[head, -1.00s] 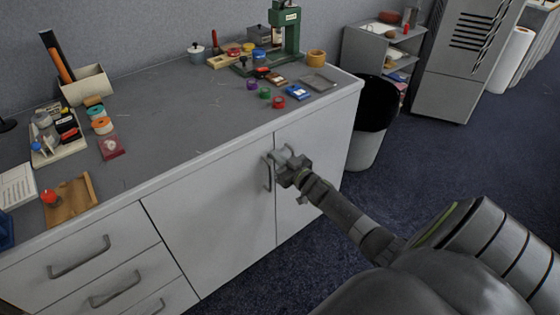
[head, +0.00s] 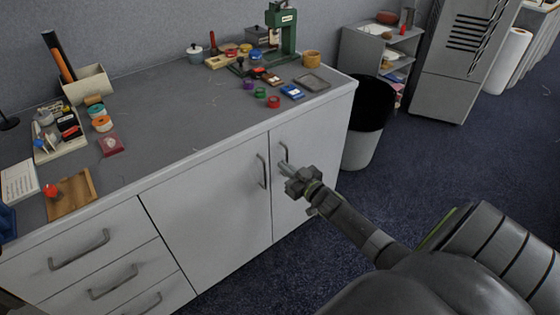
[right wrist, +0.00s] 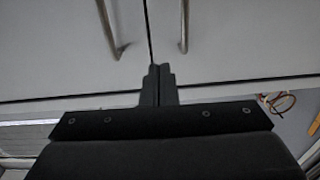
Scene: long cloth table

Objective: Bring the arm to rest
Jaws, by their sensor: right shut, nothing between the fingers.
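My right gripper (head: 288,171) is in front of the right cabinet door (head: 292,200), close to its upright handle (head: 284,153) in the head view. In the right wrist view its fingers (right wrist: 158,84) are together with nothing between them. They point at the dark gap between the two doors, and the two handles (right wrist: 184,25) stand ahead on either side. The fingers look apart from both handles. The left cabinet door (head: 215,195) and right door look closed. My left gripper is not in view.
The grey counter (head: 170,115) above the doors holds a green press (head: 283,28), several small coloured tins and a wooden tray (head: 70,195). A black-lined bin (head: 366,120) stands at the cabinet's right end. Blue carpet (head: 440,160) is open to the right.

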